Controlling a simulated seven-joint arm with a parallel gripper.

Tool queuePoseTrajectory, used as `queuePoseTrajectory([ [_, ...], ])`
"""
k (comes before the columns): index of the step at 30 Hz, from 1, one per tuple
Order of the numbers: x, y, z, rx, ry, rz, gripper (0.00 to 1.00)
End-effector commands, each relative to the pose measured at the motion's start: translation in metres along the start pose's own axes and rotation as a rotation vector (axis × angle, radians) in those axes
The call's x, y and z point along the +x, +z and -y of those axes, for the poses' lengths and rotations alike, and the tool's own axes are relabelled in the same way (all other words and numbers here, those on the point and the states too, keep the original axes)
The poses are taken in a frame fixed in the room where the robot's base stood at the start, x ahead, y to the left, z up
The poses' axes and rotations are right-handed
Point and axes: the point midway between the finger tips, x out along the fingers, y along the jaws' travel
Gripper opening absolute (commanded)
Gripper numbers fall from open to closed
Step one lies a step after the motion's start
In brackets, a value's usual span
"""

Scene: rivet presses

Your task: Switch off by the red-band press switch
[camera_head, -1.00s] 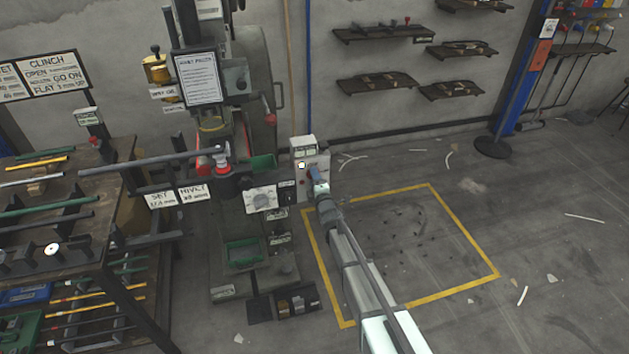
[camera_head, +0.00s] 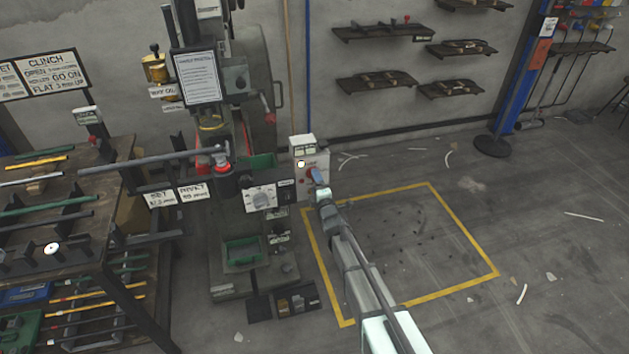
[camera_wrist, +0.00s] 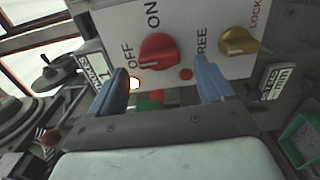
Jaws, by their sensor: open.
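The switch box (camera_head: 311,163) stands on the right side of the press (camera_head: 240,110), with a lit round lamp on its front. In the wrist view the tilted white panel (camera_wrist: 196,20) carries a red rotary knob (camera_wrist: 160,52) with ON and OFF labels. A yellow knob (camera_wrist: 238,42) beside it has FREE and LOCK labels. The lit lamp (camera_wrist: 134,84) is near OFF, partly beside the left finger. My gripper (camera_wrist: 163,88) is open and empty, its blue fingers below and to either side of the red knob, apart from it. In the head view my gripper (camera_head: 318,178) is just before the box.
A green tray (camera_head: 243,252) sits low on the press. A yellow-lined floor area (camera_head: 465,290) at right is mostly clear. Wall shelves (camera_head: 385,82) stand behind.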

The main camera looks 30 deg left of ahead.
Motion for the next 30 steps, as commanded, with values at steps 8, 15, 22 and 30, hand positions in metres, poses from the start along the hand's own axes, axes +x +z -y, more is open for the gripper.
queuePoseTrajectory([
  [8, -0.058, 0.0, -0.002, -0.001, -0.001, 0.0, 0.81],
  [15, -0.098, 0.0, -0.001, -0.001, 0.0, 0.0, 0.81],
  [22, -0.109, 0.0, 0.0, -0.001, 0.0, 0.0, 0.81],
  [30, -0.109, 0.0, 0.0, -0.001, 0.0, 0.0, 0.81],
])
